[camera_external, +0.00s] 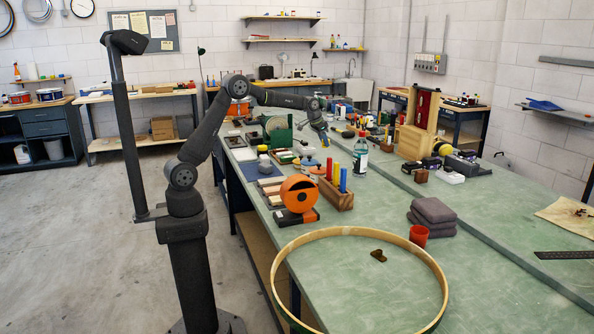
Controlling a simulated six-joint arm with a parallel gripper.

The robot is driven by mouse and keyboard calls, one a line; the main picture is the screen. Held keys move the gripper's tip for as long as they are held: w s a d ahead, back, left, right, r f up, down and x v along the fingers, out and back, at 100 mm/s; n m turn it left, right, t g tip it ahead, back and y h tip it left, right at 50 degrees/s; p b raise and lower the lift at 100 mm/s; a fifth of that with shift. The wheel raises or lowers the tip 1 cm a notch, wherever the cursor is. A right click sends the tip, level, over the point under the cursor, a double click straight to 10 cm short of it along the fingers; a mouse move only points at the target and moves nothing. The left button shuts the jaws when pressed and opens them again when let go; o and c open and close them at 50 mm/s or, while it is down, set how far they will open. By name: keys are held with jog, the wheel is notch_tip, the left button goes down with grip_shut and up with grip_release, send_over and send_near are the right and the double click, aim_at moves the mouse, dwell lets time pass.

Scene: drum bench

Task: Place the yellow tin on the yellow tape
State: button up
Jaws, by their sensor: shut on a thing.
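My gripper (325,139) is over the far part of the green bench, left of the clear bottle. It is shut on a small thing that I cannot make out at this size. I cannot pick out the yellow tin for certain. A small jar with a yellowish top (263,150) stands on the bench, left of my gripper. A yellow and black round thing (438,150) sits at the right by the wooden box; I cannot tell whether it is the yellow tape.
Near my gripper stand a clear bottle (360,154) and a wooden block with coloured sticks (336,194). The right front of the bench is mostly clear.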

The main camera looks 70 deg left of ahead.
jog(key=s+a+n, duration=0.1)
jog(key=s+a, duration=0.2)
jog(key=a, duration=0.3)
jog(key=s+a+n+y, duration=0.1)
jog(key=s+a, duration=0.1)
jog(key=a, duration=0.4)
jog(key=s+a+n, duration=0.1)
jog(key=s+a, duration=0.2)
jog(key=a, duration=0.3)
jog(key=n+y, duration=0.1)
jog(key=n, duration=0.2)
send_over(263, 146)
jog(key=d, duration=0.1)
jog(key=f, duration=0.3)
jog(key=s+f, duration=0.1)
jog(key=f, duration=0.1)
jog(key=shift+d, duration=0.2)
jog(key=shift+a+f, duration=0.35)
jog(key=shift+a, duration=0.05)
jog(key=shift+f, duration=1.9)
jog(key=shift+f, duration=0.2)
jog(key=o, duration=1)
